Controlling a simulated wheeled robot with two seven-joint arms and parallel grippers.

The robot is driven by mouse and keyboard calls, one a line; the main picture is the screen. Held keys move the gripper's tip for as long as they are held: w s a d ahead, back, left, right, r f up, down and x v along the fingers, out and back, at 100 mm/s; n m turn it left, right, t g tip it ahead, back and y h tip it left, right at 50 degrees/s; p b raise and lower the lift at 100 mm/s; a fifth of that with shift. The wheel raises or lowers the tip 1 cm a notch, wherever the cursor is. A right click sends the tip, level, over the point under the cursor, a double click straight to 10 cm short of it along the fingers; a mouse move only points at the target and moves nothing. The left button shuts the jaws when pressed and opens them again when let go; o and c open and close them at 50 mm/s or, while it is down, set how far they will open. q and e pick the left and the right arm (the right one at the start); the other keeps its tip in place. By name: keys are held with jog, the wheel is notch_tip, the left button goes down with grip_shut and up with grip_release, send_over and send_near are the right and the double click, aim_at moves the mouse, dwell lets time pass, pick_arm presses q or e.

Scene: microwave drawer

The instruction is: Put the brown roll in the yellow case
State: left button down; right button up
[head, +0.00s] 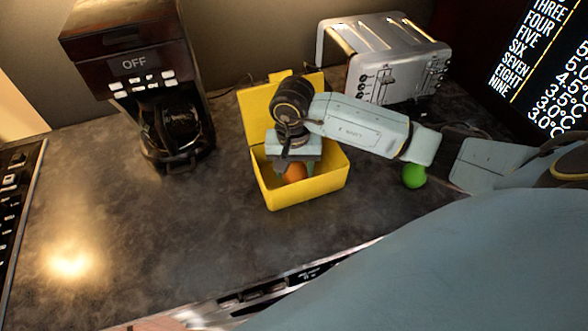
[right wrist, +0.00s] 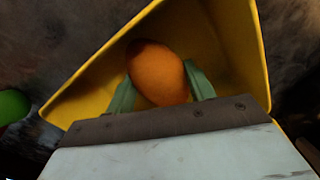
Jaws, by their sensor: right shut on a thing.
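The brown roll (head: 295,172) shows as an orange-brown rounded thing inside the yellow case (head: 318,190), whose lid stands open at the back. My right gripper (head: 296,168) reaches down into the case from above and is shut on the roll. In the right wrist view the roll (right wrist: 157,72) sits between the two green fingers (right wrist: 160,88), with the yellow walls of the case (right wrist: 92,100) around it. Whether the roll touches the case floor cannot be told. My left gripper is not in view.
A coffee maker (head: 135,70) stands left of the case and a silver toaster (head: 385,60) behind it to the right. A green round thing (head: 414,176) lies right of the case, under my right arm. The counter (head: 150,230) at front left is clear.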

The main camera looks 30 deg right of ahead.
aim_at(293, 166)
jog(key=shift+f, duration=0.5)
jog(key=shift+f, duration=0.2)
jog(key=o, duration=1.1)
jog(key=shift+r, duration=0.1)
notch_tip(293, 166, up, 12)
jog(key=shift+a+r+b, duration=0.1)
jog(key=shift+b, duration=0.4)
